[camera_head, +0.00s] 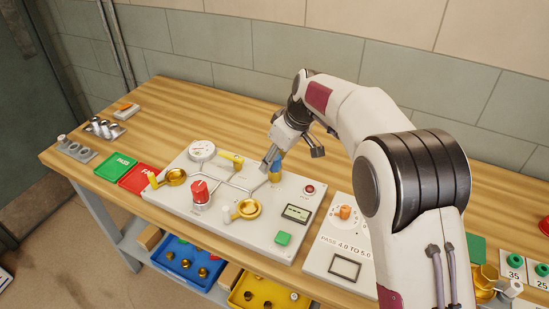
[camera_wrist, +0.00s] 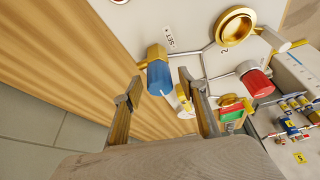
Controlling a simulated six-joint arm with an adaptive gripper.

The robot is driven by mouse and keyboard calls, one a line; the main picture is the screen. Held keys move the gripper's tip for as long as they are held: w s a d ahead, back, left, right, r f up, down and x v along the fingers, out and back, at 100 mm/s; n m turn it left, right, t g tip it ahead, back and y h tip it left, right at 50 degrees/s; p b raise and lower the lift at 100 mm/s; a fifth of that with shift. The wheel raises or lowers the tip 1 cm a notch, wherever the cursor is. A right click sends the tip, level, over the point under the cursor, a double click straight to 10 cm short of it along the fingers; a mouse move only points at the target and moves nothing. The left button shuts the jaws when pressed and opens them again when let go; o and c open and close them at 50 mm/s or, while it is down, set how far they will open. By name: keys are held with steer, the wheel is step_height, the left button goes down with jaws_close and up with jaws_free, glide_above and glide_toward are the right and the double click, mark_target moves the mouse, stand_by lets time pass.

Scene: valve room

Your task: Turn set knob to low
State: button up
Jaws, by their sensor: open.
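The blue knob with a brass base (camera_head: 277,172) stands at the back right of the grey valve panel (camera_head: 232,226). In the wrist view the blue knob (camera_wrist: 158,74) lies beside a label reading "SET +". No "low" mark is legible. My gripper (camera_head: 268,164) is open, pointing down at the blue knob. In the wrist view the fingertips of my gripper (camera_wrist: 160,86) lie on either side of the knob's near end. I cannot tell whether they touch it. In the head view the fingers partly hide the knob.
The panel also carries a red knob (camera_head: 200,194), two brass cups with handles, a gauge (camera_head: 202,150), a small display (camera_head: 297,213) and a green button (camera_head: 283,239). A second panel with an orange knob (camera_head: 345,212) stands to the right. Green and red trays lie left. The wooden bench behind is clear.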

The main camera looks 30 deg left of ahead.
steer(key=shift+v, duration=1.3)
steer(key=shift+s+d+r, duration=0.15)
steer(key=shift+d+r, duration=0.05)
steer(key=shift+d, duration=0.15)
steer(key=s+d, duration=0.2)
steer(key=d, duration=0.9)
steer(key=shift+s, duration=0.25)
step_height(320, 180, up, 5)
steer(key=m+t+h, duration=0.1)
steer(key=m+t, duration=0.1)
steer(key=m, duration=0.5)
glide_above(277, 158)
steer(key=s+d, duration=0.1)
steer(key=s, duration=0.1)
steer(key=shift+d+f, duration=0.15)
steer(key=shift+f, duration=0.05)
